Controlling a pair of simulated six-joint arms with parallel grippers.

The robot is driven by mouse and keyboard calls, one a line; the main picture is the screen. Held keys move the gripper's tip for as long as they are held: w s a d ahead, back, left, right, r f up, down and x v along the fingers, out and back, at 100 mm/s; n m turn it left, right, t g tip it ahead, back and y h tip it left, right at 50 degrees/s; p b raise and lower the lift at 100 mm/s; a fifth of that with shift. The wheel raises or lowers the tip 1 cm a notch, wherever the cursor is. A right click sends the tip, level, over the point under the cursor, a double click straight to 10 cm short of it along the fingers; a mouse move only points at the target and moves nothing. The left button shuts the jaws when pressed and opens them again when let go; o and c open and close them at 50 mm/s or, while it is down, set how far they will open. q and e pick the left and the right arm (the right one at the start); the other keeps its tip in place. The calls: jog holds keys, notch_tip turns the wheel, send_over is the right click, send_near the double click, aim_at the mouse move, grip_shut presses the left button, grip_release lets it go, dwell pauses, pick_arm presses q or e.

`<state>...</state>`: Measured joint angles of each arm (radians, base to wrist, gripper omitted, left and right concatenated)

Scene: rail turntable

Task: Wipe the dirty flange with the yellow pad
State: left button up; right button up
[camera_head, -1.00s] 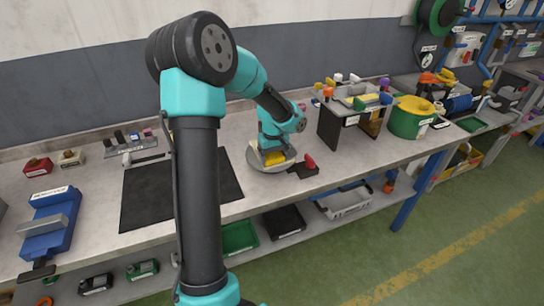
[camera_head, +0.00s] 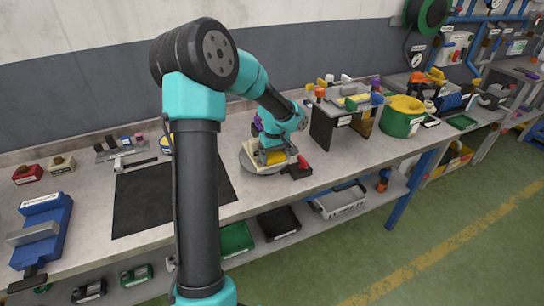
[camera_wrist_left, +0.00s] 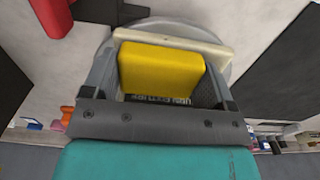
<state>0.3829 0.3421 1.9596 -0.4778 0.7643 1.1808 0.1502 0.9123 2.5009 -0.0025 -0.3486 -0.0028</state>
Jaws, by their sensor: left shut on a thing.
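My left gripper (camera_head: 275,154) is shut on the yellow pad (camera_head: 272,158) above the round grey turntable (camera_head: 247,165). In the left wrist view the yellow pad (camera_wrist_left: 160,68) sits between the two fingers. A cream plate (camera_head: 258,168), which may be the flange, shows at the turntable under the pad. In the left wrist view the cream plate (camera_wrist_left: 205,43) sticks out past the pad's far edge, and much of it is hidden by the pad. I cannot tell whether the pad touches it, and no dirt can be made out. My right gripper is not in view.
A black block with a red knob (camera_head: 302,163) stands close to the right of the turntable. A dark rack (camera_head: 322,128) and a green pot (camera_head: 400,122) stand farther right. A black mat (camera_head: 140,200) lies bare to the left, with a blue vise (camera_head: 42,235) beyond it.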

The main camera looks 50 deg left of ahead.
pick_arm(q)
jog(key=shift+w, duration=0.25)
jog(key=shift+d, duration=0.1)
jog(key=shift+w+d, duration=0.2)
jog(key=shift+w, duration=0.3)
jog(key=shift+w+d, duration=0.15)
jog(key=shift+w, duration=0.35)
jog(key=shift+s, duration=0.1)
jog(key=shift+s+a+f, duration=0.1)
jog(key=shift+s+a, duration=0.05)
jog(key=shift+s, duration=0.3)
jog(key=shift+s+a+f, duration=0.1)
jog(key=shift+s+a, duration=0.05)
jog(key=shift+s, duration=0.3)
jog(key=shift+s, duration=0.15)
jog(key=shift+s+a, duration=0.2)
jog(key=shift+s, duration=0.3)
jog(key=shift+s+a, duration=0.15)
jog(key=shift+s, duration=0.3)
jog(key=shift+a+r, duration=0.1)
